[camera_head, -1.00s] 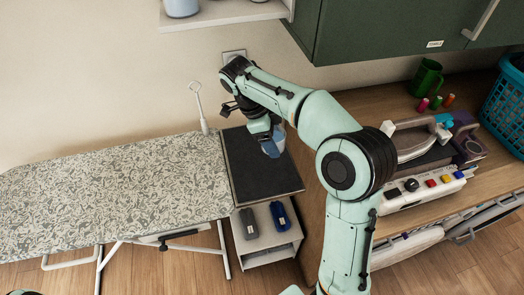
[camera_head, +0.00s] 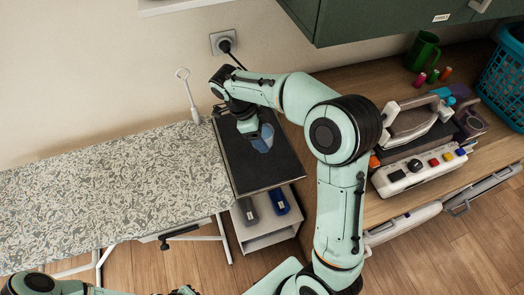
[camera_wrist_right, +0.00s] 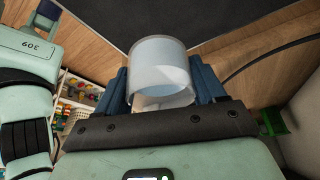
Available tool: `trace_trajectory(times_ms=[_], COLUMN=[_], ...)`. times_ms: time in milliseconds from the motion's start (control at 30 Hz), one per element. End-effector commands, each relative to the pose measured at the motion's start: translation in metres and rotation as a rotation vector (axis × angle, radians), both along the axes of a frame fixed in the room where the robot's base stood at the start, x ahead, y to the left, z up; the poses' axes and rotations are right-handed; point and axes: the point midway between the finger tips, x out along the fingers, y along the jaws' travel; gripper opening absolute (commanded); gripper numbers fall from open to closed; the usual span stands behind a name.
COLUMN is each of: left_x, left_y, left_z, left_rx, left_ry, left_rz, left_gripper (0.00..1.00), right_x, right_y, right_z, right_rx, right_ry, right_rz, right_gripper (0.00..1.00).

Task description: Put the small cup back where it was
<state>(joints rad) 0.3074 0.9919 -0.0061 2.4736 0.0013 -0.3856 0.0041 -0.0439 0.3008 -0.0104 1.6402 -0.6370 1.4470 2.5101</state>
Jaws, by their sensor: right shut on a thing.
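The small cup (camera_head: 263,141) is pale blue and translucent. My right gripper (camera_head: 257,130) is shut on it, above the dark top (camera_head: 262,172) of a low white shelf unit. In the right wrist view, the cup (camera_wrist_right: 158,70) sits between the two blue fingers of the right gripper (camera_wrist_right: 162,88). The dark top (camera_wrist_right: 215,18) shows behind it. I cannot tell whether the cup's base touches that top. Part of my left arm shows along the bottom edge of the head view, but its gripper is out of the frame.
A patterned ironing board (camera_head: 110,190) adjoins the dark top on the left. A grey item (camera_head: 248,211) and a blue item (camera_head: 279,201) lie in the shelf below. An iron (camera_head: 415,118) and control box (camera_head: 420,170) stand on the right counter. A green cabinet (camera_head: 380,20) hangs above.

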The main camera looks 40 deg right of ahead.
Motion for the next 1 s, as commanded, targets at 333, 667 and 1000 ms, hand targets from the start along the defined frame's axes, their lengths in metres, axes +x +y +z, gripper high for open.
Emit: trace_trajectory(times_ms=[333,667,1000], left_x=[-0.002,-0.002,-0.002], left_y=[0.000,0.000,0.000], left_z=[-0.002,-0.002,-0.003], left_rx=[0.000,0.000,0.000], left_ry=[0.001,0.002,0.002], left_rz=[0.000,-0.001,-0.001], left_gripper=[0.00,0.00,0.00], right_x=[0.001,0.000,0.001], right_y=[0.000,0.000,0.000], right_z=[-0.042,-0.078,-0.085], right_rx=[-0.001,-0.001,0.000], right_ry=[-0.002,0.002,-0.003], right_rz=[0.000,0.001,0.000], right_gripper=[0.30,0.30,0.30])
